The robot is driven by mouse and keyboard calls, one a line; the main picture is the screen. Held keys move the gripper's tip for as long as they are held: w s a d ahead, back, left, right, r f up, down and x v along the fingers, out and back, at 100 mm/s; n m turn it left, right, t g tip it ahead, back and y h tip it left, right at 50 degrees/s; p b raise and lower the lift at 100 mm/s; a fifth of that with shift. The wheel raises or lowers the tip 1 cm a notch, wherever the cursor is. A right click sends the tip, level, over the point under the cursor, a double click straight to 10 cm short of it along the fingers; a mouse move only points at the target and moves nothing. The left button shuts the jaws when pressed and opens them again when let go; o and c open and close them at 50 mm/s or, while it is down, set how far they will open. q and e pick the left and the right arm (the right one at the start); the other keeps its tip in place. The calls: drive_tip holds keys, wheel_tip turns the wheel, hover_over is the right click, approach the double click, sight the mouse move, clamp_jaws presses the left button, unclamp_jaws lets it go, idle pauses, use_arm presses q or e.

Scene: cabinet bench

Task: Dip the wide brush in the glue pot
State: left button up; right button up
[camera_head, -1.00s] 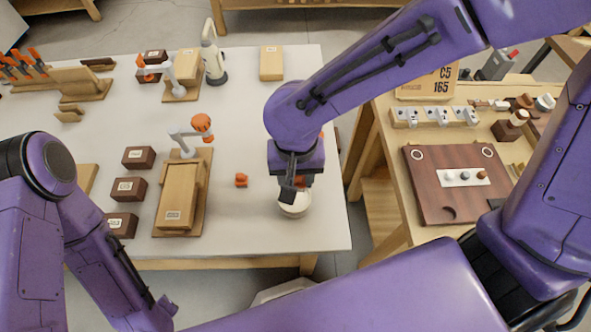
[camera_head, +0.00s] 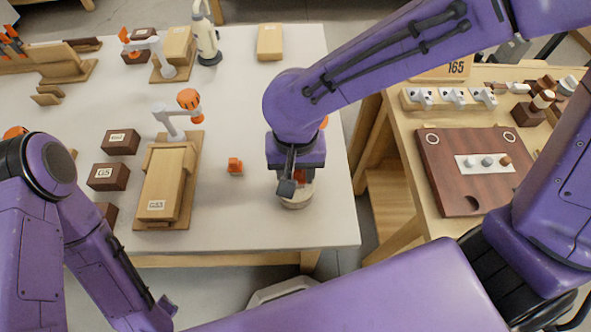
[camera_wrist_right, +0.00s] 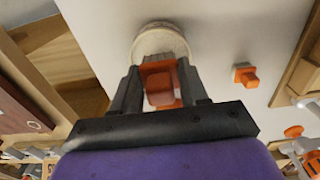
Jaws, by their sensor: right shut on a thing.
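The glue pot is a round cream-white pot (camera_head: 298,202) near the front right of the white table, also at the top of the right wrist view (camera_wrist_right: 160,30). My right gripper (camera_head: 290,186) is right over the pot, pointing down and hiding part of it. In the right wrist view, its fingers (camera_wrist_right: 160,88) are shut on an orange piece (camera_wrist_right: 159,87), which I take for the handle of the wide brush.
A wooden fixture (camera_head: 165,185) and brown boxes (camera_head: 121,142) stand further left. A side bench with a dark red board (camera_head: 470,190) is at the right, across a gap.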

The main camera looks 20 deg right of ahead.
drive_tip(key=shift+f, duration=0.6)
idle(0.8)
drive_tip(key=shift+s+f, duration=0.1)
idle(1.9)
wheel_tip(320, 180, up, 7)
drive_tip(key=p, duration=0.9)
drive_tip(key=shift+p, duration=0.35)
idle(0.4)
